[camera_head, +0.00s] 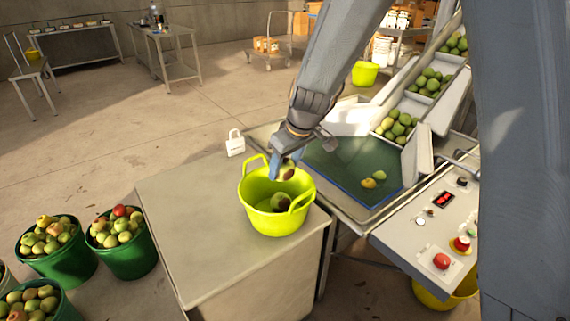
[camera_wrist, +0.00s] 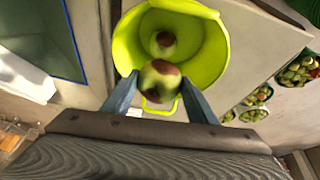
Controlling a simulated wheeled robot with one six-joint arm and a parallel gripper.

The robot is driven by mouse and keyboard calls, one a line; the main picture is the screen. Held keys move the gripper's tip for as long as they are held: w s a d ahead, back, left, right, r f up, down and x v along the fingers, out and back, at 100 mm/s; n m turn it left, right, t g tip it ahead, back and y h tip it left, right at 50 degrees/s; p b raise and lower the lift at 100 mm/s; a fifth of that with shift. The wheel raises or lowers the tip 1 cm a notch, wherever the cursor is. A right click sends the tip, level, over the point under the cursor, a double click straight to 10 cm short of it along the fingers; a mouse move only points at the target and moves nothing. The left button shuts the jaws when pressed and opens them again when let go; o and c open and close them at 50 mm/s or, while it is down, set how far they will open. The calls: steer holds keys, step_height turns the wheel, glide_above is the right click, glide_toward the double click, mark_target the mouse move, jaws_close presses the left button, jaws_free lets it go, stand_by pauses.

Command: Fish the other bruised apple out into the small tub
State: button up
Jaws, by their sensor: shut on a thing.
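My gripper (camera_head: 283,172) is shut on a bruised apple (camera_head: 287,173), green with a brown patch. In the wrist view the held bruised apple (camera_wrist: 160,82) sits between the two blue fingers, over the near rim of the small tub. The small tub (camera_head: 253,212) is yellow-green with two handles and stands on a grey table. Another bruised apple (camera_head: 281,201), with a dark brown patch, lies inside the tub. It also shows in the wrist view (camera_wrist: 164,40). In the head view the held apple is at the tub's far side, about rim height.
A control panel (camera_head: 440,228) with red buttons is at the right. Green buckets of apples (camera_head: 128,254) stand at the left. The table's left part is clear.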

steer(key=o, duration=1.2)
steer(key=shift+r, duration=0.1)
steer(key=b+v, duration=0.1)
steer(key=v, duration=0.6)
steer(key=shift+r, duration=0.3)
steer(key=shift+d, duration=0.1)
steer(key=s+d+f+m+g+h, duration=0.1)
steer(key=s+d+f+m, duration=0.3)
steer(key=s+d, duration=0.3)
steer(key=s+d+f+m+g+h, duration=0.1)
steer(key=s+d+f+m, duration=0.3)
steer(key=s+d, duration=0.4)
steer(key=s, duration=0.4)
steer(key=shift+s+f+g, duration=0.35)
steer(key=shift+g, duration=0.05)
